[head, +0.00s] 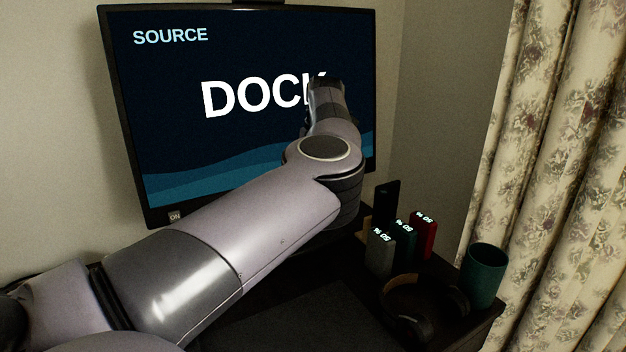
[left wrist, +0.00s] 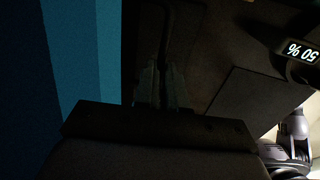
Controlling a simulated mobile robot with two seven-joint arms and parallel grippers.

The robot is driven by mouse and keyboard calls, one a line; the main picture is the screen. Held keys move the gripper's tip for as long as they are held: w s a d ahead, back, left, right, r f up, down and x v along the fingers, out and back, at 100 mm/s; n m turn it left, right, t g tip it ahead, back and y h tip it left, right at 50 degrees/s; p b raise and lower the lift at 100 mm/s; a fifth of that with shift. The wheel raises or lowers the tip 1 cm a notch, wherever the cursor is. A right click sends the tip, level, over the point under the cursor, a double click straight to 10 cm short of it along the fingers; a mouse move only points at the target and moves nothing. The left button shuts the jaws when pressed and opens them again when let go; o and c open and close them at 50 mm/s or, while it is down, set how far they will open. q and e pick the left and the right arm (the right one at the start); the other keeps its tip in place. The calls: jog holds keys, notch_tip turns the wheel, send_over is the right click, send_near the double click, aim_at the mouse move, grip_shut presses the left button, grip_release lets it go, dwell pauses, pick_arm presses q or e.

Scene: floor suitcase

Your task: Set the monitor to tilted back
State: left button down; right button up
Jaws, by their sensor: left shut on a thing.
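The monitor (head: 230,55) stands on the desk by the wall, its lit screen reading SOURCE and DOCK. It looks roughly upright; I cannot tell its exact tilt. My left arm crosses in front of its lower right part, and the arm hides the fingertips in the head view. In the left wrist view the screen (left wrist: 60,60) fills the left side. There my left gripper (left wrist: 160,88) shows as dim fingers close together beside the screen's dark border, shut on the monitor; the exact grip is too dark to make out. My right gripper is out of view.
Grey, green and red power banks (head: 404,240) with lit displays stand right of the monitor, near a dark upright slab (head: 386,205). Headphones (head: 425,306) and a green cup (head: 484,276) are at the desk's right end. A floral curtain (head: 550,150) hangs at right.

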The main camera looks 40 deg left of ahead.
pick_arm(q)
jog(key=r, duration=0.1)
jog(key=d, duration=0.1)
jog(key=d+r, duration=0.1)
jog(key=shift+s+d+r, duration=0.15)
jog(key=shift+s+r, duration=0.1)
jog(key=shift+r, duration=0.1)
jog(key=c, duration=1.2)
grip_release()
jog(key=shift+r, duration=0.1)
notch_tip(320, 180, up, 7)
jog(key=d+p, duration=0.1)
jog(key=shift+s, duration=0.2)
